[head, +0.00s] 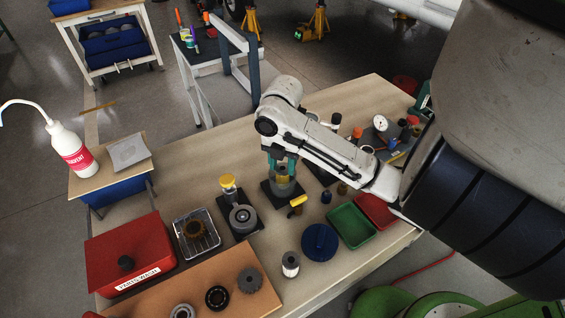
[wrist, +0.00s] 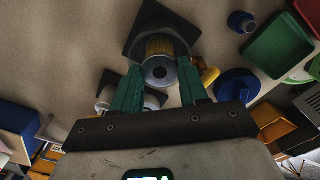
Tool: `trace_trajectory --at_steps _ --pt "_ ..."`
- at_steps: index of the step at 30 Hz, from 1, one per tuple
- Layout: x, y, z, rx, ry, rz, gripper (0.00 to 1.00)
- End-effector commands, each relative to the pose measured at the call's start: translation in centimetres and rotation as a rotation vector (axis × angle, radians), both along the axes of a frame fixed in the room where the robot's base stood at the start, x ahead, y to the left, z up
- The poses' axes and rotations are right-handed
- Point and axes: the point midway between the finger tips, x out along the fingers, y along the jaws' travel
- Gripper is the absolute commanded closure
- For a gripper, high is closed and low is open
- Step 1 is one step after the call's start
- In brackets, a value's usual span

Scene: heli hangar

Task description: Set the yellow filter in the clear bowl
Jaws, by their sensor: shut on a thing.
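My gripper (head: 284,166), with its teal fingers, is shut on the yellow filter (head: 283,177). In the wrist view the fingertips (wrist: 160,84) pinch the filter (wrist: 160,46) from both sides, with its grey round end cap facing the camera. The clear bowl (head: 284,188) stands on a dark square plate on the workbench, directly under my gripper. The filter's lower part shows inside the bowl's opening. I cannot tell whether it touches the bottom. The bowl's rim also shows around the filter in the wrist view (wrist: 184,43).
Beside the bowl are a yellow-handled part (head: 298,201), a yellow-topped part (head: 228,182) and a grey round housing (head: 243,217). A green tray (head: 350,226), a blue disc (head: 320,242) and a wire basket (head: 197,235) stand nearby. Bare bench shows between them.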

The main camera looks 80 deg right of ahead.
Motion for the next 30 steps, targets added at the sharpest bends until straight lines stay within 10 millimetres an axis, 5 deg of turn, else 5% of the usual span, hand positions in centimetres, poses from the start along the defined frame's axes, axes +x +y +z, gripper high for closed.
trace_trajectory --at_steps 14,15,24,30 --pt "0.0 -0.01 -0.84 0.0 0.0 0.0 0.84" --pt "0.0 -0.01 -0.78 0.0 0.0 0.0 0.55" --pt "0.0 -0.01 -0.75 0.0 0.0 0.0 0.27" --pt "0.0 0.0 -0.75 0.0 0.0 0.0 0.27"
